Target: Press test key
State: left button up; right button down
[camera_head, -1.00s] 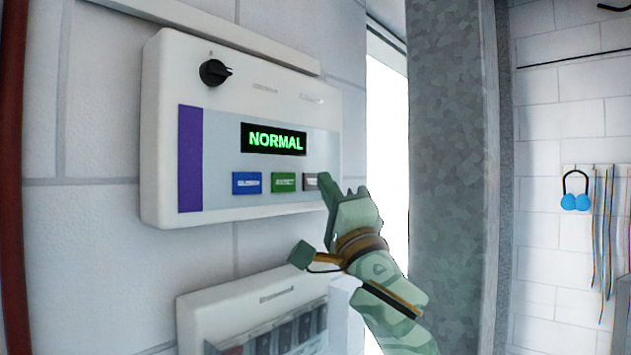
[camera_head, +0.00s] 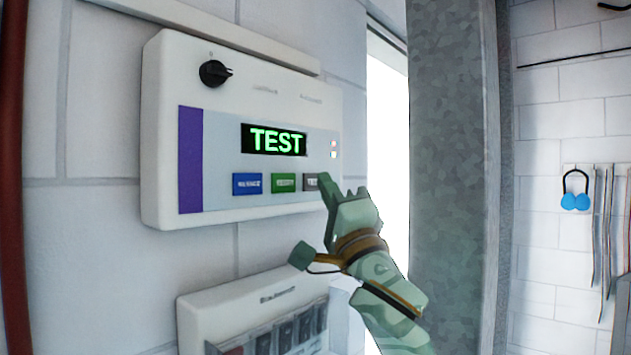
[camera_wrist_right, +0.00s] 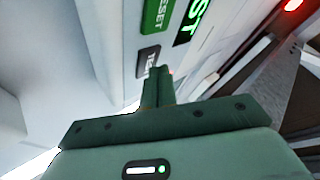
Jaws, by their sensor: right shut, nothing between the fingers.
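The white control panel (camera_head: 220,70) hangs on the wall, and its display (camera_head: 273,140) reads TEST in green. My left gripper is not in view.
A black rotary knob (camera_head: 214,73) is at the panel's upper left. A second white box (camera_head: 250,305) with dark switches is below. A grey metal column (camera_head: 452,150) stands to the right.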

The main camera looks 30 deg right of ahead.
jog(key=shift+s+d, duration=0.15)
jog(key=shift+s, duration=0.25)
jog(key=s, duration=0.1)
jog(key=s+d+p, duration=0.1)
jog(key=s, duration=0.1)
jog(key=s+d+p, duration=0.1)
jog(key=s, duration=0.1)
jog(key=shift+s+d, duration=0.15)
jog(key=shift+s, duration=0.1)
dwell(0.4)
